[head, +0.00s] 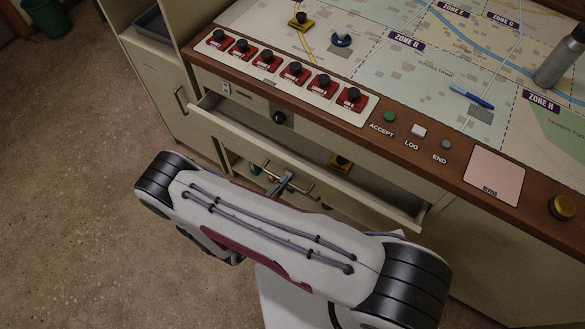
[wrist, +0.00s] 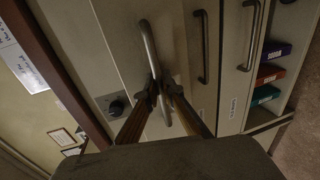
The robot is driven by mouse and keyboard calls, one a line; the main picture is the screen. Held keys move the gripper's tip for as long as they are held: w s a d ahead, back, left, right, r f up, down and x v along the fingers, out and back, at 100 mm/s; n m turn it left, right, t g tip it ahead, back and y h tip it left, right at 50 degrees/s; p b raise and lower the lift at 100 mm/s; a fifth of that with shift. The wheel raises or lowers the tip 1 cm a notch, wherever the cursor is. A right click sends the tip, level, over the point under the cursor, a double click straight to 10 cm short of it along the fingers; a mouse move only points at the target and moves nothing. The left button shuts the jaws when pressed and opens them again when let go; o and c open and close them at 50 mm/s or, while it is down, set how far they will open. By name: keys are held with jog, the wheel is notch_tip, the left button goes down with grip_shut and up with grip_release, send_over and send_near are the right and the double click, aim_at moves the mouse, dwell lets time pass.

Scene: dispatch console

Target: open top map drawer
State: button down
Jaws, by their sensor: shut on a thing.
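The top map drawer (head: 395,217) is a cream drawer under the map desk. It stands partly pulled out, and its inside shows behind the front edge. A yellow and black piece (head: 341,162) lies inside it. The bar handle (head: 304,193) is on the drawer front, and the handle also shows in the wrist view (wrist: 147,43). My gripper (head: 281,183) is shut on the handle; in the wrist view the two fingers (wrist: 159,93) close around the bar's middle. My arm hides part of the drawer front and what is below.
The map desk (head: 420,62) overhangs the drawer, with red switches (head: 293,73), buttons and a metal flask (head: 557,62) on top. A black knob (head: 279,118) sits under the desk edge. Lower handles (wrist: 202,48) and shelved binders (wrist: 266,93) show beside the drawer.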

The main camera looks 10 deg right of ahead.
jog(key=f+v, duration=0.3)
jog(key=v, duration=1.3)
jog(key=shift+s+a+f, duration=0.2)
jog(key=shift+s+a, duration=0.15)
jog(key=shift+s, duration=0.05)
jog(key=c, duration=2.5)
grip_release()
jog(key=shift+s+a, duration=0.1)
jog(key=shift+a, duration=0.05)
jog(key=shift+v, duration=5.9)
